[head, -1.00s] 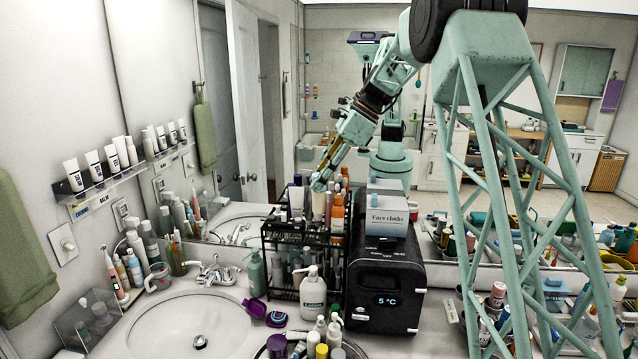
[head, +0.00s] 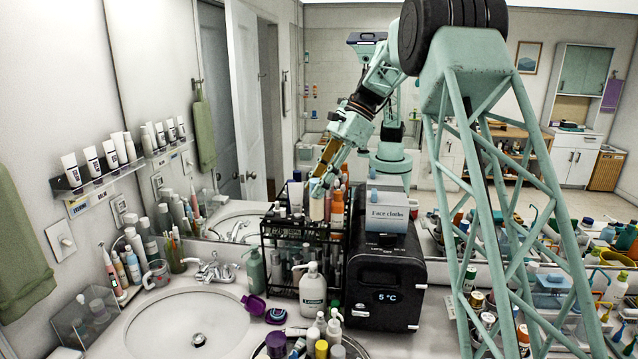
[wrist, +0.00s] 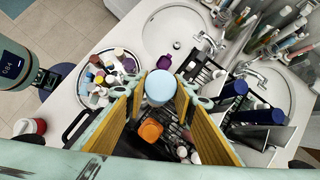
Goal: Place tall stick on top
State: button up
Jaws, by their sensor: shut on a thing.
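My gripper (head: 318,188) is over the top of the black wire rack (head: 268,241), among the items standing there. A pale, upright cylinder (head: 317,207), which looks like the tall stick, shows directly under the fingers. In the wrist view, my gripper (wrist: 160,101) has its yellow-lined fingers on either side of a round, light-blue top (wrist: 159,85), and it is shut on this thing. The base of the stick is hard to make out, so I cannot tell whether it touches the rack's top.
A dark-capped white tube (head: 296,196) and an orange-and-white bottle (head: 337,212) stand close on either side. A face cloths box (head: 388,213) sits on a black mini fridge (head: 385,270) to the right. The sink (head: 185,318) is left; a crowded round tray (wrist: 88,68) shows in the wrist view.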

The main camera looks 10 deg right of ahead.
aim_at(322, 207)
jog(key=s+d+f+n+g+h+b, duration=0.1)
jog(key=s+f+n+g+h+b, duration=0.2)
jog(key=s+n+g+h+b, duration=0.2)
jog(key=s+n+h+b, duration=0.1)
jog(key=s+n+b, duration=0.2)
jog(key=s+n, duration=0.4)
jog(key=shift+s+n+g+h, duration=0.2)
jog(key=shift+n+g+h, duration=0.1)
jog(key=shift+n, duration=1.8)
jog(key=shift+d, duration=0.2)
